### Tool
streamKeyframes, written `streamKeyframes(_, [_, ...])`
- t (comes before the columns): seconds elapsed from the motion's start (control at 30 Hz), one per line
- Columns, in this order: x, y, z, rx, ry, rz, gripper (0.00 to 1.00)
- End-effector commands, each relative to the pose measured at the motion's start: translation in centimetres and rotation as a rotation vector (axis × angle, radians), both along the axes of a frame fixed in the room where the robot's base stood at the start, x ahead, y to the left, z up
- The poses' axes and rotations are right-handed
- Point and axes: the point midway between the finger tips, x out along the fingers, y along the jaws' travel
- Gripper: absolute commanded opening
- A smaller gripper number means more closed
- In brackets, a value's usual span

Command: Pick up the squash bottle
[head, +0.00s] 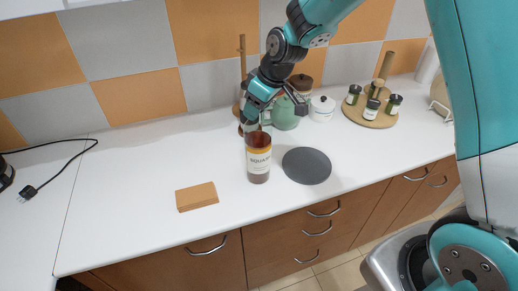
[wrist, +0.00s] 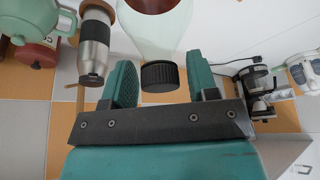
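The squash bottle (head: 258,160) stands upright on the white counter, with brown contents and a pale label. In the wrist view the bottle (wrist: 155,25) shows upside down, with a clear neck and a black cap (wrist: 160,77). My gripper (head: 251,112) is at the bottle's top, reaching down from the upper right. In the wrist view my gripper (wrist: 161,84) is open, its teal fingers on either side of the cap. Narrow gaps show between cap and fingers. The cap is hard to make out in the head view.
A dark round mat (head: 307,166) lies right of the bottle and an orange-brown block (head: 197,196) lies to its left. A green teapot (head: 285,115), a white pot (head: 322,108) and a round tray of jars (head: 377,119) stand behind. A metal flask (wrist: 94,45) is nearby. The left counter is mostly clear.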

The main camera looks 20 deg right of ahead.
Motion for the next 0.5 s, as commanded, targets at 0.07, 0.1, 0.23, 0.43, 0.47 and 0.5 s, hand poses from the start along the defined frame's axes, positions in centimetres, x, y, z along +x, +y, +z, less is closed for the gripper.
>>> streamKeyframes(0.07, [0.0,0.0,0.02,0.0,0.0,0.0,0.35])
streamKeyframes(0.1, [0.01,-0.01,0.02,0.0,0.0,0.0,0.26])
streamKeyframes(0.23, [-0.01,-0.02,0.04,0.0,0.0,0.0,0.0])
streamKeyframes(0.43, [0.09,0.0,0.23,0.001,-0.004,0.0,0.0])
streamKeyframes(0.47, [0.1,-0.01,0.23,0.001,-0.004,0.0,0.0])
streamKeyframes(0.5, [0.1,-0.01,0.23,0.001,-0.004,-0.001,0.0])
